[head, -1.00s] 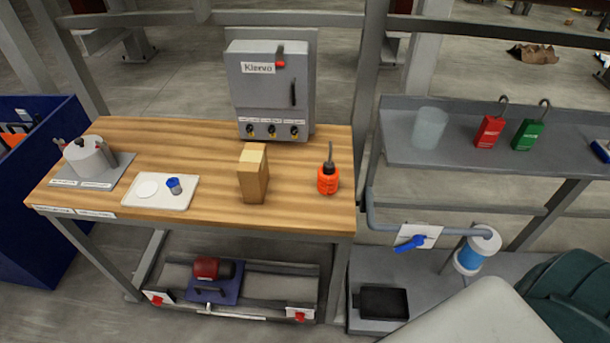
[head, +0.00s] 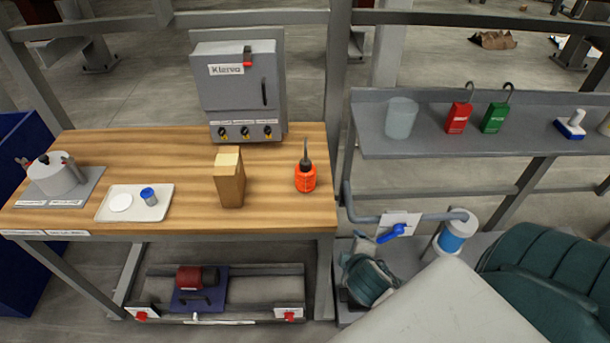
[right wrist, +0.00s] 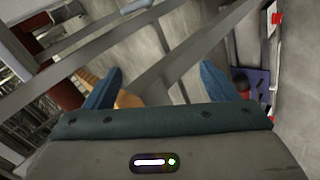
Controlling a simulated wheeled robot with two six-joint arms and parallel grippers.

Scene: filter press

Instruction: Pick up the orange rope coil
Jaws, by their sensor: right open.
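An orange ribbed object (head: 306,178) with a dark pointed top stands upright on the right part of the wooden bench. It looks more like a bottle than a loose coil, and I cannot tell whether it is the rope coil. No other clear orange coil shows in the head view. In the head view the teal end of my right arm is low, right of the bench and well apart from the orange object. My left gripper is not in view.
The bench (head: 150,224) also holds a wooden block (head: 230,180), a white tray (head: 105,208), a grey pot (head: 55,175) and a grey control box (head: 238,90). A grey shelf (head: 430,145) and a blue-handled valve (head: 392,233) stand right. A blue bin (head: 20,240) is left.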

